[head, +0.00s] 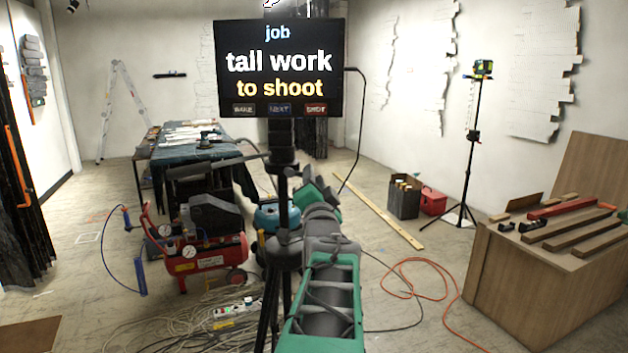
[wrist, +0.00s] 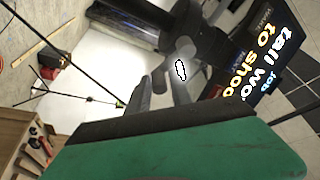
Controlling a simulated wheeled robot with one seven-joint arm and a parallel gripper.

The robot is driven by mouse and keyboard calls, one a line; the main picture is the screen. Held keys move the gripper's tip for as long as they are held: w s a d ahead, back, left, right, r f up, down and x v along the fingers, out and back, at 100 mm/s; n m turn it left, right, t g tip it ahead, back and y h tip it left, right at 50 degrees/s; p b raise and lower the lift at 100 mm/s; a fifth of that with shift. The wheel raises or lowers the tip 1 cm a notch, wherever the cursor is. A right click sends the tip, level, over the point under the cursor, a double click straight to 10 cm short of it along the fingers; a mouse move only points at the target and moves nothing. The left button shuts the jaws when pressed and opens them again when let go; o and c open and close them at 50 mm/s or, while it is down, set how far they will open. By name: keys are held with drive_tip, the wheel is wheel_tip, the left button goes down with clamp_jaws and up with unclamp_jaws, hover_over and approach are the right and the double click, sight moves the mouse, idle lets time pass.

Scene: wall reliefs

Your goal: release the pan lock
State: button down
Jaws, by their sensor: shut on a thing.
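A black tripod (head: 270,290) with a central column stands in front of me and carries a dark screen (head: 278,68) reading "job tall work to shoot". The screen also shows tilted at the right of the wrist view (wrist: 268,60). My green and grey arm reaches forward to the tripod head. My gripper (wrist: 164,84) is at the dark parts below the screen, its two dark fingers shut on a small grey part, which I take to be the pan lock (wrist: 183,48). The lock's shape is blurred, and in the head view my arm and the column hide the grip.
A red compressor (head: 205,258) and coiled cables (head: 180,320) lie left of the tripod. A draped table (head: 190,150) stands behind. A wooden bench (head: 540,270) with beams is at right. An orange hose (head: 410,275) crosses the floor. A levelling tripod (head: 470,150) stands farther back.

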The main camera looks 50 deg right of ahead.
drive_tip(key=shift+f, duration=0.2)
drive_tip(key=b, duration=0.3)
drive_tip(key=shift+f+n, duration=0.25)
drive_tip(key=shift+n, duration=0.15)
drive_tip(key=shift+d+n+b, duration=0.1)
drive_tip(key=shift+n+b, duration=0.3)
drive_tip(key=shift+b, duration=0.65)
drive_tip(key=shift+r+n+t+b, duration=0.1)
drive_tip(key=shift+n+t+b, duration=0.3)
drive_tip(key=shift+b, duration=0.45)
drive_tip(key=shift+r+n+t+y+b, duration=0.4)
drive_tip(key=shift+n+b, duration=0.3)
drive_tip(key=shift+b, duration=0.4)
drive_tip(key=shift+r+n, duration=0.3)
drive_tip(key=shift+r, duration=0.1)
drive_tip(key=c, duration=1.3)
unclamp_jaws()
drive_tip(key=shift+w, duration=0.1)
drive_tip(key=shift+r, duration=0.15)
